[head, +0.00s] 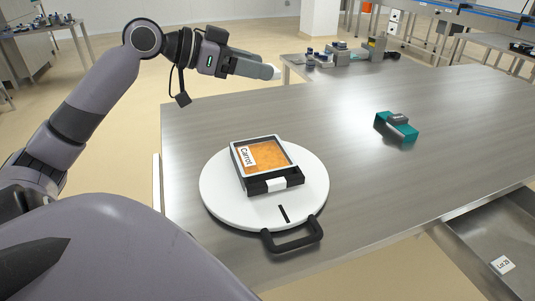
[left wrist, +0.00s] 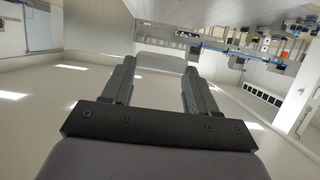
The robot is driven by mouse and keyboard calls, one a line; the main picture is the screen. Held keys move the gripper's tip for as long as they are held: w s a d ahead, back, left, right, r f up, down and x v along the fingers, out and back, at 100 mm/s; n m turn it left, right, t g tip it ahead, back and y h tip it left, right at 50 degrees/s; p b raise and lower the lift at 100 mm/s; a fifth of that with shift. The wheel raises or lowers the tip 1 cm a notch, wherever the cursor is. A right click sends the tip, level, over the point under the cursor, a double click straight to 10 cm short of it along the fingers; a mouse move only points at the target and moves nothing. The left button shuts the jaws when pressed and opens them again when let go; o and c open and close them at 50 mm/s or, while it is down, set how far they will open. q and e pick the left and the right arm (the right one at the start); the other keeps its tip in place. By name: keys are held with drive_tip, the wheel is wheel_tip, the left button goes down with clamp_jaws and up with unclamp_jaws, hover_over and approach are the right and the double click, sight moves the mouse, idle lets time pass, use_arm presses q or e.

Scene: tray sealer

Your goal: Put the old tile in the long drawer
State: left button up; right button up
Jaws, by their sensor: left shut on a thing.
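My left gripper (head: 268,71) is held out past the far left corner of the table, at the top of the head view. It is shut on a small pale flat piece (head: 276,73), which looks like the old tile; no writing on it can be read. In the left wrist view the pale piece (left wrist: 160,62) spans the gap between the two dark fingertips (left wrist: 158,72). The long drawer (head: 470,236) is open at the lower right, below the table edge. A white tile marked "Lot 25" (head: 502,264) lies in it. My right gripper is out of view.
A white round plate (head: 222,202) with a dark handle (head: 293,238) and a black slot sits on the steel table (head: 350,170). A teal block (head: 397,128) with a grey top lies farther right. The table between is clear.

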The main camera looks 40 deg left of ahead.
sight(256, 158)
use_arm(q)
wheel_tip(256, 158, down, 20)
drive_tip(key=shift+r+b, duration=0.15)
drive_tip(key=shift+b, duration=0.35)
drive_tip(key=o, duration=1)
